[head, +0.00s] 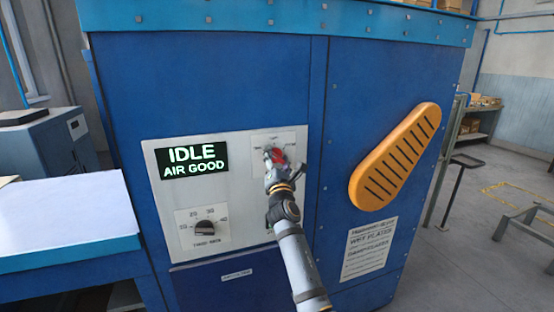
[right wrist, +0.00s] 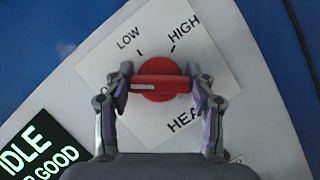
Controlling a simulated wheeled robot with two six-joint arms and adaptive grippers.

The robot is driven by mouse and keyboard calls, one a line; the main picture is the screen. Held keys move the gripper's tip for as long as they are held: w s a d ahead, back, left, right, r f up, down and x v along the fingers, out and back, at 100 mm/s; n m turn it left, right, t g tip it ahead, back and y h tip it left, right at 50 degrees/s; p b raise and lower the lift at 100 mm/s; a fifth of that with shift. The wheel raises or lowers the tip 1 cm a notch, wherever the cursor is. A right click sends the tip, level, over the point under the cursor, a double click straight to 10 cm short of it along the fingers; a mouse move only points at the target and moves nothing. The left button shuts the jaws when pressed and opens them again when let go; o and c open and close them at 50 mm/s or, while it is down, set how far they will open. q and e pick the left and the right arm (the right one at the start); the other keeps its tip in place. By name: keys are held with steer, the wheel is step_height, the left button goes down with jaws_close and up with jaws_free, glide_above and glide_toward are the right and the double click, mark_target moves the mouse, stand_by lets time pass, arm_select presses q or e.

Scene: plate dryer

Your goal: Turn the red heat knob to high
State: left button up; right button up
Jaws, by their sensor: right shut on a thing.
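The red heat knob (head: 278,155) is on the light control panel, mostly hidden behind my right gripper (head: 276,165) in the head view. In the right wrist view the knob (right wrist: 160,80) is a round red dial with a raised bar lying level across the picture. A pale mark on the bar's left half points left, away from the LOW and HIGH ticks above the knob. My right gripper (right wrist: 159,88) is shut on the knob, one finger at each end of the bar. My left gripper is out of view.
The display (head: 192,161) reads IDLE, AIR GOOD. A black timer knob (head: 205,227) sits lower left on the panel (head: 245,215). A yellow slotted guard (head: 395,158) stands out at right, and a white-topped table (head: 65,218) is at left.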

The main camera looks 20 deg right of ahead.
steer(key=m+g+h, duration=0.1)
steer(key=m, duration=0.1)
steer(key=m+g, duration=0.1)
steer(key=m, duration=0.2)
steer(key=shift+h, duration=0.4)
steer(key=m+g+p, duration=0.1)
steer(key=m, duration=0.2)
steer(key=shift+p, duration=0.3)
steer(key=m+g+p, duration=0.1)
steer(key=m, duration=0.2)
steer(key=shift+r, duration=0.1)
steer(key=m+g+y+p, duration=0.1)
steer(key=m+g+p, duration=0.1)
steer(key=m+p, duration=0.3)
steer(key=m+y+p, duration=0.1)
steer(key=m+p, duration=0.1)
steer(key=m, duration=0.1)
steer(key=shift+g+y+p, duration=0.3)
steer(key=shift+g, duration=0.1)
steer(key=shift+f+m+y+p, duration=0.2)
steer(key=shift+m+y+p, duration=0.4)
steer(key=shift+m+p, duration=0.25)
steer(key=shift+f+g, duration=0.1)
steer(key=shift+g, duration=0.2)
